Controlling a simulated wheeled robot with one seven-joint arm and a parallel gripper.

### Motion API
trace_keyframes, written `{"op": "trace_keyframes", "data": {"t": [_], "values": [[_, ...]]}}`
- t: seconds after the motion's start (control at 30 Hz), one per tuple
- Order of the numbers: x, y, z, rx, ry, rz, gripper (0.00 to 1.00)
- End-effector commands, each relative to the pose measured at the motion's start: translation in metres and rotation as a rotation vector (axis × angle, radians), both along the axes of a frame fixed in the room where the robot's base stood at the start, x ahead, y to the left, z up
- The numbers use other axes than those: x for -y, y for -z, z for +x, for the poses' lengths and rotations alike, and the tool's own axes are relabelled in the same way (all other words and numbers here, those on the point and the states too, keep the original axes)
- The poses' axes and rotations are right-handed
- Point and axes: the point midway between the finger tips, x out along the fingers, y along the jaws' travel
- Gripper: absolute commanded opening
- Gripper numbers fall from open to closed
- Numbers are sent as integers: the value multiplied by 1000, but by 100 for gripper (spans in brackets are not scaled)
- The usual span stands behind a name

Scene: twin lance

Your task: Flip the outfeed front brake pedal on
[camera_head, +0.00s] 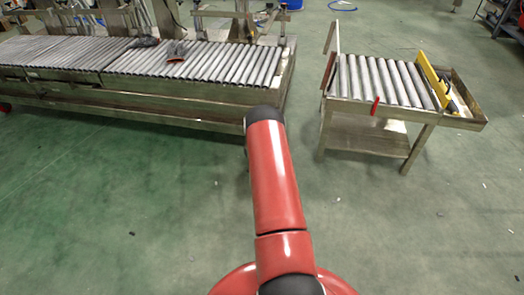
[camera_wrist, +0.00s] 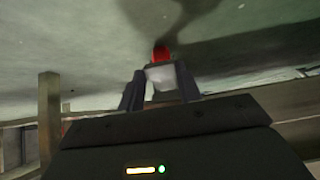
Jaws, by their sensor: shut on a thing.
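In the wrist view, my gripper (camera_wrist: 160,85) shows as two dark fingers on either side of a pale grey piece. A small red part, apparently the brake pedal (camera_wrist: 161,52), shows at the far end of this piece. The fingers are shut on it. Whether the pedal is flipped on or off cannot be told. In the head view, my red arm reaches toward the right end of the long roller conveyor (camera_head: 130,92), and my gripper is hidden behind the arm.
A smaller roller table (camera_head: 362,138) with a red handle (camera_head: 375,105) and a yellow bar (camera_head: 430,75) stands at the right. Grey-red gloves (camera_head: 176,50) lie on the long conveyor. A metal post (camera_wrist: 50,120) stands left in the wrist view.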

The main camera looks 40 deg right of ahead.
Motion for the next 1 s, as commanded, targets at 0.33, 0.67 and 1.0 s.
{"op": "trace_keyframes", "data": {"t": [0.33,0.67,1.0], "values": [[0,8,0,71,0,-83,12],[0,11,1,110,-1,-127,12],[0,11,1,113,-1,-132,12]]}}
